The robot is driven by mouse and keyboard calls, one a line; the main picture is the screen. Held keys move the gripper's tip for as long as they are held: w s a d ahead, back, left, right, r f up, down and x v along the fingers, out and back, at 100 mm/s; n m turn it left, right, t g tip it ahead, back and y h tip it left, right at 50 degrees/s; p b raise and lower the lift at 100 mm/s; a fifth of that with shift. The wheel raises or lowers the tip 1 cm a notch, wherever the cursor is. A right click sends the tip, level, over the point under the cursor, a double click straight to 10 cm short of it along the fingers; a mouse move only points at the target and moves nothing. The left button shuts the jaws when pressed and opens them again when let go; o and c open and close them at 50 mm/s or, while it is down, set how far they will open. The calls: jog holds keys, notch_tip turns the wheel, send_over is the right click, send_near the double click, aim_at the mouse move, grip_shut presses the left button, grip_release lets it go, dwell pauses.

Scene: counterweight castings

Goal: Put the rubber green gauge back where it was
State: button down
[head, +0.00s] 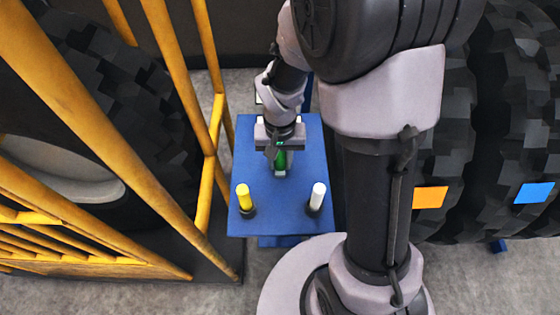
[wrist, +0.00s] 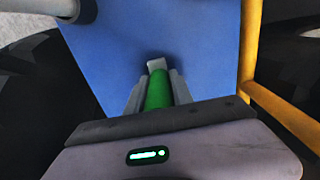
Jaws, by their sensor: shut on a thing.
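The green gauge (wrist: 159,92) is a cylinder with a pale end, held between the two fingers of my gripper (wrist: 156,85) in the wrist view. In the head view the green gauge (head: 281,160) shows below my gripper (head: 280,165), over the blue table (head: 275,220). Whether it touches the table I cannot tell. A yellow gauge (head: 243,195) and a white gauge (head: 318,193) stand in dark round holders near the table's front edge, left and right. My gripper is behind them, between the two. The far part of the table is partly hidden by my arm.
A yellow railing (head: 215,130) runs close along the table's left side. Large black tyres stand at the left (head: 110,90) and right (head: 475,130); orange (head: 430,197) and blue (head: 535,193) squares show at the right tyres. The table's front middle is clear.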

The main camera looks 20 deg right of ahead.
jog(key=c, duration=1.1)
grip_release()
jog(key=shift+t, duration=0.4)
jog(key=r+p, duration=0.1)
jog(key=r, duration=0.4)
jog(key=r+p, duration=0.2)
jog(key=r, duration=0.3)
jog(key=r+p, duration=0.2)
jog(key=r, duration=0.3)
jog(key=shift+s+a+r, duration=0.2)
jog(key=shift+s+r, duration=0.05)
jog(key=shift+s, duration=0.1)
jog(key=s+a+r+t, duration=0.1)
jog(key=s+r, duration=0.2)
jog(key=s, duration=0.1)
jog(key=s+a+r+t+y, duration=0.1)
jog(key=s+r+t, duration=0.1)
jog(key=s+r, duration=0.2)
jog(key=s+a+r+t+y, duration=0.1)
jog(key=s+r+t, duration=0.1)
jog(key=s+r, duration=0.2)
jog(key=shift+a+r+m, duration=0.25)
jog(key=shift+m, duration=0.15)
notch_tip(320, 180, down, 4)
jog(key=b, duration=0.4)
jog(key=shift+r, duration=0.1)
